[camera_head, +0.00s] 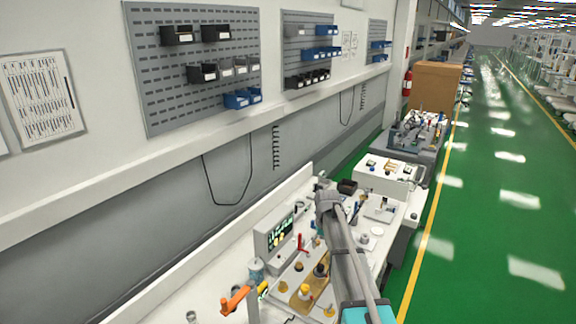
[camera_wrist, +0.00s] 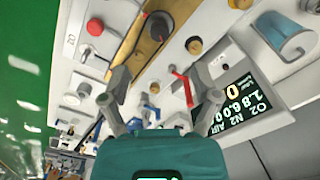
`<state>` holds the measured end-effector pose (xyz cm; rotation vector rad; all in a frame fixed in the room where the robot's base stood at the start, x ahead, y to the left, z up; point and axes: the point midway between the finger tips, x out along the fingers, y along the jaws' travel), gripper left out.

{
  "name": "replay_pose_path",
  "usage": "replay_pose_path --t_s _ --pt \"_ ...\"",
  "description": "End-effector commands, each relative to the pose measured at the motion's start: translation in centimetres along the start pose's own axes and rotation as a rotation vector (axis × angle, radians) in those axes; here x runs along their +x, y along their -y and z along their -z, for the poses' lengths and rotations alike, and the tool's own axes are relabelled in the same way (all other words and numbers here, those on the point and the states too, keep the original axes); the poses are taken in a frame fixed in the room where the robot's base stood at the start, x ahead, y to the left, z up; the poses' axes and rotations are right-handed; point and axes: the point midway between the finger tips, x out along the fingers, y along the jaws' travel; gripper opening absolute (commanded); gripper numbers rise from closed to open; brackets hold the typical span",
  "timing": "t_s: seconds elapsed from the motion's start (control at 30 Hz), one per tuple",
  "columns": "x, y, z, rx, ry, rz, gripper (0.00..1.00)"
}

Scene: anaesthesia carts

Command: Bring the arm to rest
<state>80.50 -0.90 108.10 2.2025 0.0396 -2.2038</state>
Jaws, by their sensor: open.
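My arm (camera_head: 345,250) reaches from the bottom of the head view out over the white cart top. Its far end is over the cart's middle, and my gripper cannot be made out clearly there. In the wrist view my gripper (camera_wrist: 160,85) shows from its teal body with two grey fingers spread apart. Nothing is held between them. Below the fingers is the cart panel with a red lever (camera_wrist: 184,86) and a lit gas display (camera_wrist: 236,105). I cannot tell the exact gap between fingers and panel.
The display box (camera_head: 273,235) and an orange handle (camera_head: 235,299) stand left of my arm. The cart (camera_head: 215,290) carries several knobs. More carts and a cardboard box (camera_head: 432,85) stand behind. The green floor (camera_head: 490,220) to the right is clear.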

Motion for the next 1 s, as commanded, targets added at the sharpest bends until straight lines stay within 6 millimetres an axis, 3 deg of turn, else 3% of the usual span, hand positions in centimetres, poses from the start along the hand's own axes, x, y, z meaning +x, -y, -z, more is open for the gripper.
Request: replay_pose_path --t_s 0.03,0.17,0.4,0.6,0.8,1.0 --pt "0.5 0.1 -2.0 0.001 0.000 0.000 0.79" --pt "1.3 0.5 -6.4 0.007 0.000 0.000 0.79" --pt "3.1 1.2 -16.2 0.020 0.000 -0.001 0.79" --pt "4.2 1.6 -23.1 0.029 0.000 -0.001 0.79" --pt "4.7 1.8 -26.3 0.035 0.000 -0.001 0.79" --pt "4.7 1.9 -26.7 0.037 0.001 -0.001 0.79"
